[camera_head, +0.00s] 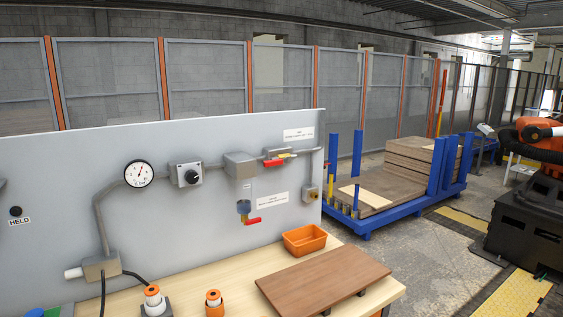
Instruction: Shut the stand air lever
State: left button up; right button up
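A grey upright panel carries the air line. On the pipe at its upper right is a valve (276,153) with a red and yellow lever lying roughly along the pipe. A second red lever (252,221) points right, below the clear bowl of a filter unit (241,168). Small white labels (298,134) sit near both; their text is too small to read, so I cannot tell which lever is the stand air lever. A round gauge (139,173) and a black knob (191,177) sit further left. Neither of my grippers is in view.
A wooden bench holds a brown board (323,279) on supports, an orange bin (305,240) and two orange-and-white fittings (153,296). A blue rack (365,229) with stacked boards stands behind right. An orange robot arm (535,131) stands at far right.

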aim_at(279, 161)
jog(key=z, duration=0.25)
jog(key=i, duration=0.25)
jog(key=u, duration=2.85)
jog(key=k, duration=1.7)
jog(key=z, duration=0.9)
jog(key=i, duration=0.8)
jog(key=z, duration=0.2)
